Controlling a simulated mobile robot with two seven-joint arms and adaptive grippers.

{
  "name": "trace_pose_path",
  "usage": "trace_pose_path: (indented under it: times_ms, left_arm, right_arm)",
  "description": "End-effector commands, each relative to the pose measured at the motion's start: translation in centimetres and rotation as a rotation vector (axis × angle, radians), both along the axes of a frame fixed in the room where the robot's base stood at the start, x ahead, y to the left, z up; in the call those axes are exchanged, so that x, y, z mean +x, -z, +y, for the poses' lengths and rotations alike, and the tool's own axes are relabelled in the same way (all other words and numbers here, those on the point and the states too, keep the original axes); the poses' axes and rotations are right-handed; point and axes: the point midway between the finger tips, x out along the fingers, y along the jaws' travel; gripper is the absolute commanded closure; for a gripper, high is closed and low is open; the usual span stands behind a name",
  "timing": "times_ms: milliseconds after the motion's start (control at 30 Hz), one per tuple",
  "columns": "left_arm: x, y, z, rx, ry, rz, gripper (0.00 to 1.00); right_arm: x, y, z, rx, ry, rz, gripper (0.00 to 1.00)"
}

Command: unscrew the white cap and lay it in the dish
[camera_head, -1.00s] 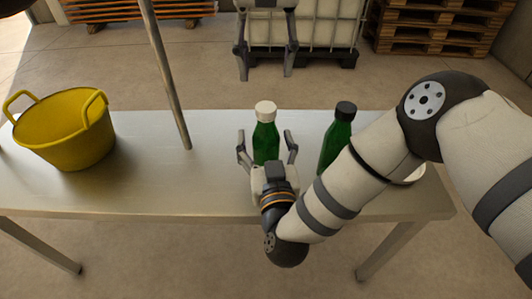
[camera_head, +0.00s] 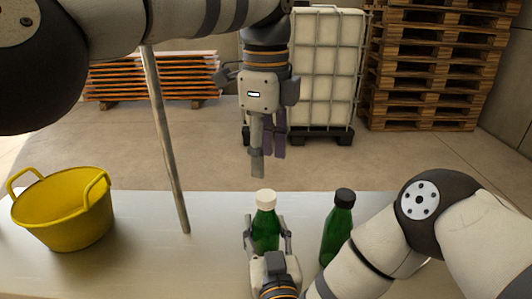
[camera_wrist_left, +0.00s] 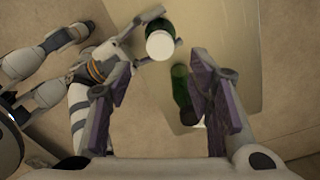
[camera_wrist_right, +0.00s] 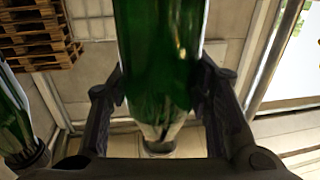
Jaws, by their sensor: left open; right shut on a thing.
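A green bottle (camera_head: 265,232) with a white cap (camera_head: 265,197) stands upright on the table. My right gripper (camera_head: 266,226) is shut on its body, and the right wrist view shows the green glass (camera_wrist_right: 160,60) between the fingers. My left gripper (camera_head: 267,160) is open and empty, pointing down above the white cap without touching it. In the left wrist view the cap (camera_wrist_left: 160,45) lies beyond the open fingers, a little above their middle. The dish is nearly all hidden behind my right arm, with at most a pale sliver of rim showing.
A second green bottle (camera_head: 337,232) with a black cap stands to the right on the table (camera_head: 140,262). A yellow tub (camera_head: 62,215) is at the left. Pallets (camera_head: 425,70) and a caged white tank (camera_head: 325,65) stand farther back.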

Motion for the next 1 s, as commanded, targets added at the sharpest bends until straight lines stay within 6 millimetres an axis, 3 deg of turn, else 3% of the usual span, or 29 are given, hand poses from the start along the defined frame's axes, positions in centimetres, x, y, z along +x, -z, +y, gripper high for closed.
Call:
trace_pose_path:
  times_ms: [200,400,533,800,1000]
  left_arm:
    - [0.0,0.0,0.0,0.000,0.733,-0.002,0.53]
    - [0.1,0.0,0.0,0.001,1.112,-0.003,0.53]
    - [0.0,0.7,0.1,0.000,1.182,0.001,0.53]
    - [0.0,5.9,0.1,-0.003,1.184,0.002,0.53]
    - [0.0,7.9,0.0,-0.001,1.183,-0.001,0.53]
  right_arm:
    - [0.0,0.1,0.0,-0.001,-0.001,0.002,1.00]
    - [0.0,0.1,0.0,-0.001,-0.001,0.002,1.00]
    - [0.0,0.1,0.0,-0.001,-0.001,0.002,1.00]
    - [0.0,0.1,0.0,-0.001,-0.001,0.002,1.00]
    - [0.0,0.1,0.0,0.000,-0.001,0.002,1.00]
